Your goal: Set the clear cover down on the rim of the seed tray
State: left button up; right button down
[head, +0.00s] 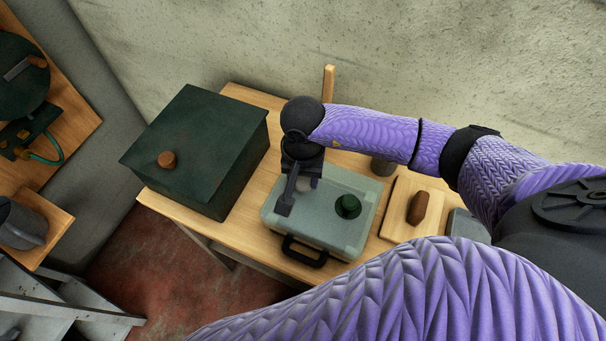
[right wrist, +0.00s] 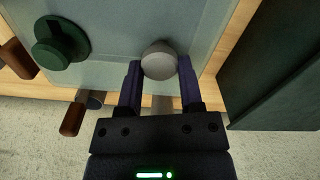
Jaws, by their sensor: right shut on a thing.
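The clear cover (head: 330,228) is a pale blue-grey, see-through rectangular piece with a dark green round knob (head: 348,206) and a grey round knob on top. My right gripper (head: 301,190) is over its left part. In the right wrist view, my right gripper (right wrist: 160,68) is shut on the grey knob (right wrist: 159,60), one finger on each side. The cover (right wrist: 118,65) spreads out beneath the fingers. The seed tray is mostly hidden under the cover; I cannot tell whether they touch. My left gripper is not in view.
A dark green box (head: 200,140) with a brown knob stands left of the cover on the wooden table (head: 165,208). A wall stands behind.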

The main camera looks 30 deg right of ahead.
jog(key=c, duration=0.5)
grip_release()
jog(key=shift+c, duration=0.2)
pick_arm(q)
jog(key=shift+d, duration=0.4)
pick_arm(e)
jog(key=o, duration=0.4)
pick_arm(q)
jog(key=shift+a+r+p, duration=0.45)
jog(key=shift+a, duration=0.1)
pick_arm(e)
notch_tip(320, 180, up, 10)
jog(key=shift+f, duration=0.1)
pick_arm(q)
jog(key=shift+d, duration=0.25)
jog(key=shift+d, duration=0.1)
